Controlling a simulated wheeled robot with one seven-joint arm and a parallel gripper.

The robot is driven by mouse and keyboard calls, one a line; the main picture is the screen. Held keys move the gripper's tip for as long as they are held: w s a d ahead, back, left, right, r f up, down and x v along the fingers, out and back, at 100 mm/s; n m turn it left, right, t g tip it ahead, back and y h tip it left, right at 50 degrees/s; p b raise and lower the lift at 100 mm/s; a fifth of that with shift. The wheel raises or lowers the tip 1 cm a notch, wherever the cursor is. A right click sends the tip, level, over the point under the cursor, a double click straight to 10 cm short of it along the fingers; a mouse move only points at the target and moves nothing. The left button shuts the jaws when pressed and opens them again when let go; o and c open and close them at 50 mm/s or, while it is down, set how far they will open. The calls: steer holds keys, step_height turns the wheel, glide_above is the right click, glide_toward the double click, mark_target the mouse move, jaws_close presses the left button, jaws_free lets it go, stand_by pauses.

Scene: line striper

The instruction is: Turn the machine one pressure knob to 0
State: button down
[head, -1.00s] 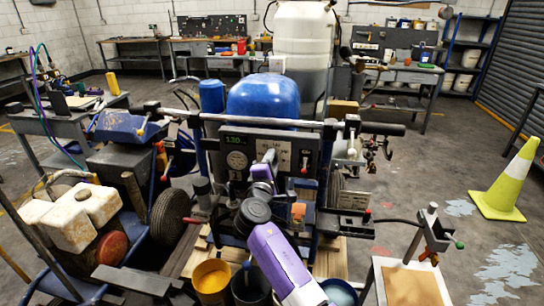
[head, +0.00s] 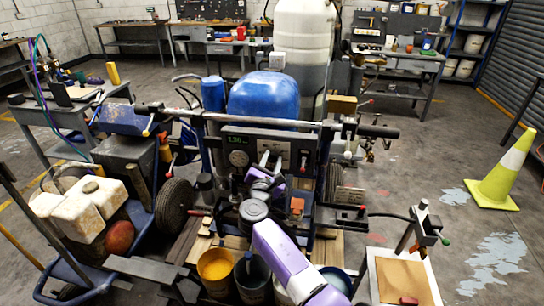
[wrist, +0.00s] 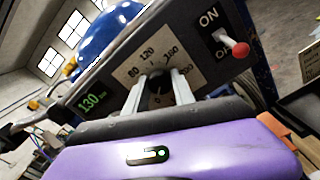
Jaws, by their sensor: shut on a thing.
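The line striper, machine one (head: 225,150), stands in front of me with a dark control panel. Its black pressure knob (wrist: 156,84) sits on a pale dial plate (wrist: 190,62) with printed numbers such as 80 and 120. My gripper (wrist: 160,80) is shut on the knob, with one finger on each side, and the fingers cover part of the dial. A green digital display (wrist: 90,101) reads about 130. In the head view my gripper (head: 270,165) reaches the panel, and the knob is hidden by the fingers and wrist.
A red-tipped ON/OFF switch (wrist: 238,48) is right of the dial. Buckets, including a yellow one (head: 215,265), stand below my arm. A yellow-green cone (head: 505,175) stands on clear floor at right.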

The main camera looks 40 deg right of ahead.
steer(key=shift+a+n+p, duration=0.1)
steer(key=shift+n+p, duration=0.2)
steer(key=shift+n, duration=0.2)
steer(key=shift+f, duration=0.1)
steer(key=c, duration=1.1)
jaws_free()
steer(key=shift+o, duration=0.2)
steer(key=v, duration=0.7)
steer(key=shift+s+a+b, duration=0.2)
steer(key=shift+a+b, duration=0.1)
steer(key=shift+b, duration=0.1)
